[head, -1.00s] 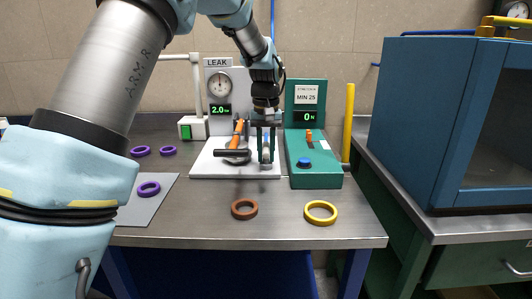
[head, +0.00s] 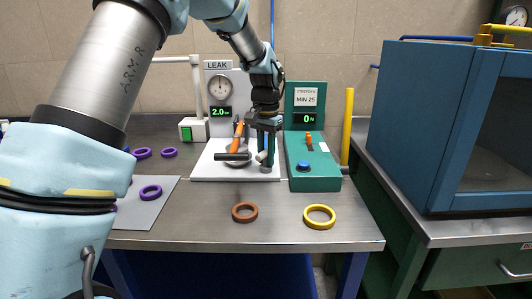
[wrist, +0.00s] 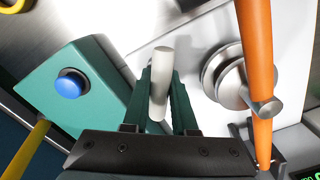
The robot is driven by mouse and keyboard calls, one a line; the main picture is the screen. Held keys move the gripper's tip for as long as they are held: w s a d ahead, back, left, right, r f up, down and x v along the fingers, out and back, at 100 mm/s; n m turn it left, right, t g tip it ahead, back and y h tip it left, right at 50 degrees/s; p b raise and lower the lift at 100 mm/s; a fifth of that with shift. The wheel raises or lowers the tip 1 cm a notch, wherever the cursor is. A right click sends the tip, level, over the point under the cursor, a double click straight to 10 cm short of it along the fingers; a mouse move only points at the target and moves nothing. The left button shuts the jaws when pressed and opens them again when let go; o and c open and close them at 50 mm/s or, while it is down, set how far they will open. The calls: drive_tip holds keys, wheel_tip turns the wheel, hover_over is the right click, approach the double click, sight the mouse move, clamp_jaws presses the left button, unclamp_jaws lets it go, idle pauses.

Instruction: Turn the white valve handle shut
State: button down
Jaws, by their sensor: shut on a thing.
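The white valve handle (wrist: 161,75) is a short, round-ended bar. In the wrist view it lies between the two green fingers of my gripper (wrist: 160,95), which are shut on it. The valve body under the handle is mostly hidden by the fingers.
An orange lever (wrist: 257,60) and a round metal fixture (wrist: 222,75) stand close beside my gripper. The green strength tester (head: 315,178) with a blue button is to the right. Brown (head: 245,212) and yellow (head: 319,216) rings lie in front.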

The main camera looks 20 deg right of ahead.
sight(266, 150)
drive_tip(key=m+p, duration=0.2)
drive_tip(key=m, duration=0.4)
drive_tip(key=shift+r, duration=0.1)
drive_tip(key=m+p, duration=0.2)
drive_tip(key=m, duration=0.3)
drive_tip(key=shift+s+m, duration=0.1)
drive_tip(key=shift+m, duration=0.2)
idle(0.3)
drive_tip(key=c, duration=0.8)
unclamp_jaws()
drive_tip(key=shift+o, duration=0.2)
wheel_tip(266, 150, up, 11)
drive_tip(key=shift+f+b, duration=0.2)
drive_tip(key=shift+b, duration=0.85)
